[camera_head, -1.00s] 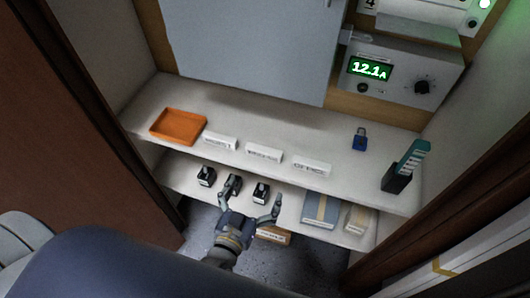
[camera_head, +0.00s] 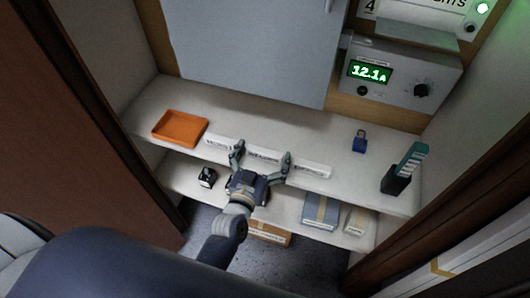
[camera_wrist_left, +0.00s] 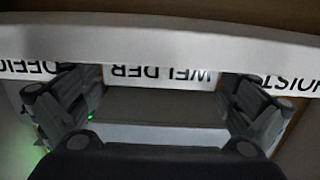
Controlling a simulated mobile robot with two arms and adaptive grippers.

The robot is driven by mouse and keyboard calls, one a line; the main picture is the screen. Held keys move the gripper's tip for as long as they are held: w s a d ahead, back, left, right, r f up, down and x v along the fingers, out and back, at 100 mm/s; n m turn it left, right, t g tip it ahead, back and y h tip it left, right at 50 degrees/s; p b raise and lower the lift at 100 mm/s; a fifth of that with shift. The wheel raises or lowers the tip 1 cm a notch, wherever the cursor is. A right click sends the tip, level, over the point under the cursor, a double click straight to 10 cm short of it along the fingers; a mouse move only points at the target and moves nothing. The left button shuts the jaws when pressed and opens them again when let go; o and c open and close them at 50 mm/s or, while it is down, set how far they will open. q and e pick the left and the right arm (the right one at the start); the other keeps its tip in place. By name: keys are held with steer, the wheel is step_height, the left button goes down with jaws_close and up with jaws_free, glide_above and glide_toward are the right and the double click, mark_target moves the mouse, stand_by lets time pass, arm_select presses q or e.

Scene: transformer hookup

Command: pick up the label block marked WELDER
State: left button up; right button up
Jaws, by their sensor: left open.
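The WELDER label block (camera_wrist_left: 162,75) is a white bar whose black lettering appears upside down in the left wrist view. In the head view it is the middle one of three white label blocks (camera_head: 266,155) on the upper shelf. My left gripper (camera_head: 262,160) is open at the shelf's front edge, with one finger towards each end of this block. In the left wrist view the gripper (camera_wrist_left: 157,88) has the block between its spread fingers, and whether they touch it cannot be told. My right gripper is not in view.
Neighbouring label blocks (camera_head: 220,144) (camera_head: 312,169) stand close on both sides. The upper shelf (camera_head: 330,140) also holds an orange tray (camera_head: 180,127), a blue padlock (camera_head: 359,141) and a black holder (camera_head: 396,181). A black item (camera_head: 207,177) and boxes (camera_head: 320,211) sit on the lower shelf.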

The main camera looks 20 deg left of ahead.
arm_select(q)
steer(key=shift+w, duration=0.35)
steer(key=c, duration=0.9)
steer(key=shift+r, duration=0.1)
